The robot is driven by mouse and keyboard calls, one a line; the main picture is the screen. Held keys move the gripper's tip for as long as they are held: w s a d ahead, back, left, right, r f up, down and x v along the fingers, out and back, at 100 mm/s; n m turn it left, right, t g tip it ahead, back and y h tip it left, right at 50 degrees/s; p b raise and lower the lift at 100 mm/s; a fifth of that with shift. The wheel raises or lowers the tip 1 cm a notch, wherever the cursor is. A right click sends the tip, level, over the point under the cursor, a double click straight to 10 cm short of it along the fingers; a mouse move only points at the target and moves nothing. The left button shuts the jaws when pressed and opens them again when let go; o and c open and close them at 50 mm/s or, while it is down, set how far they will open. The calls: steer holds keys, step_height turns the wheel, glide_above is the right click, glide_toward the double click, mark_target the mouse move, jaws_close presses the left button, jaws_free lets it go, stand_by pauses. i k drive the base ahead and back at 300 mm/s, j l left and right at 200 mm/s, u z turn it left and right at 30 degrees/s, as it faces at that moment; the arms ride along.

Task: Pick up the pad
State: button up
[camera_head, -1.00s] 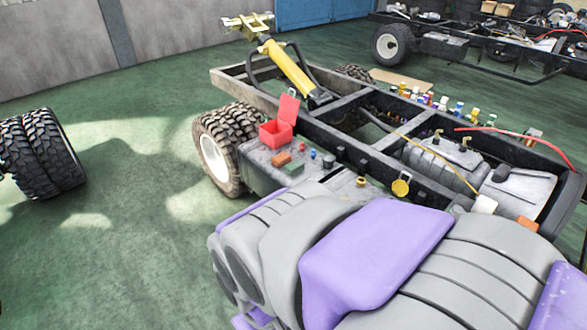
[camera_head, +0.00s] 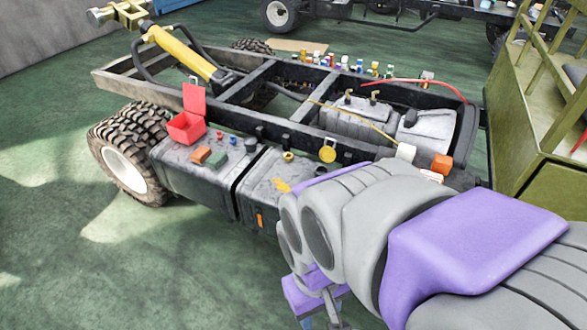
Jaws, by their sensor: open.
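I cannot tell for certain which thing is the pad. Small block-like pieces lie on the grey tank of the chassis: an orange-brown block (camera_head: 200,155) and a green block (camera_head: 217,158) beside it. A white block (camera_head: 405,152) and an orange block (camera_head: 442,164) sit farther right on the chassis rail. My grey and purple arm fills the lower right. What looks like part of my gripper (camera_head: 322,298) shows at the bottom centre, left of the arm, below and apart from the tank. It is open, with nothing seen in it; its tips are partly cut off.
An open red box (camera_head: 186,126), small caps and a yellow round cap (camera_head: 327,154) stand on the chassis (camera_head: 262,78). A yellow cylinder (camera_head: 182,53) rises at its left end. An olive metal stand (camera_head: 540,130) is at right. Green floor at left is clear.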

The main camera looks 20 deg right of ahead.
mark_target(201, 154)
steer(key=i+j, duration=0.3)
steer(key=i, duration=0.2)
steer(key=i+j, duration=0.3)
steer(key=i, duration=0.25)
steer(key=i+j, duration=0.3)
steer(key=i, duration=0.2)
steer(key=i+j, duration=0.3)
steer(key=i, duration=0.25)
